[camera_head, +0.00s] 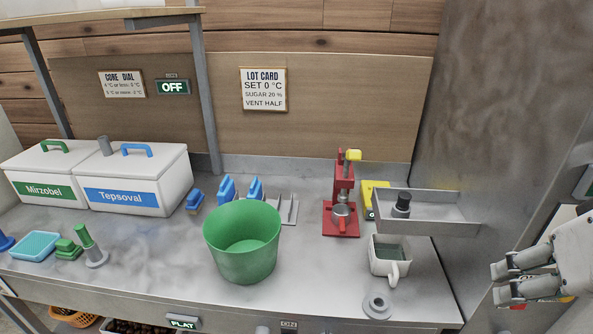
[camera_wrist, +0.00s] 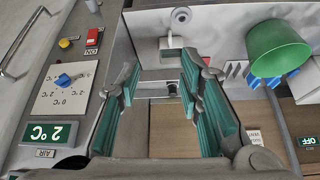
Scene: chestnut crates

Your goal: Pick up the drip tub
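No label marks the drip tub. The two tub-like candidates are a white squarish container with a handle (camera_head: 376,268) and a larger green bucket (camera_head: 243,262); I cannot tell which is meant. The white container stands upright at the counter's right front, just below a metal tray. The green bucket stands upright and looks empty at the middle front. My gripper (camera_head: 507,283) is to the right of both, apart from them. In the wrist view my gripper (camera_wrist: 160,77) has its fingers spread with nothing between them; the green bucket (camera_wrist: 278,50) shows at upper right.
A raised metal tray (camera_head: 440,227) bears a dark cylinder and overhangs behind the white container. A red press (camera_head: 341,195) stands behind. A grey ring (camera_head: 378,304) lies near the front edge. White lidded boxes (camera_head: 130,195) are at left. A control panel (camera_wrist: 62,95) is beside my gripper.

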